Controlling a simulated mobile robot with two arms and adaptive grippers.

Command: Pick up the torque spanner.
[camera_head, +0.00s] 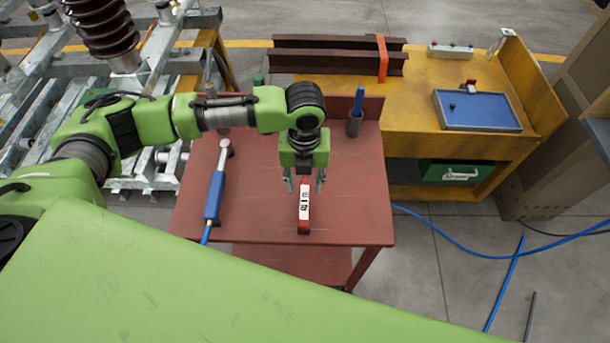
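The torque spanner (215,192), with a blue handle and a silver ratchet-like head, lies lengthwise on the left part of the red table (350,215). Its head points to the back and its blue end reaches the front edge. My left gripper (305,183) points down over the middle of the table, well to the right of the spanner. Its two fingers are apart with nothing held between them. They appear either side of the far end of a red and white device (304,208); I cannot tell their height above it. My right gripper is not in view.
A blue upright tool stands in a dark holder (355,126) at the table's back right. A yellow bench (420,105) behind carries brown beams (330,58) and a blue tray (476,110). Metal framing (50,100) stands left. A blue hose (470,250) lies on the floor.

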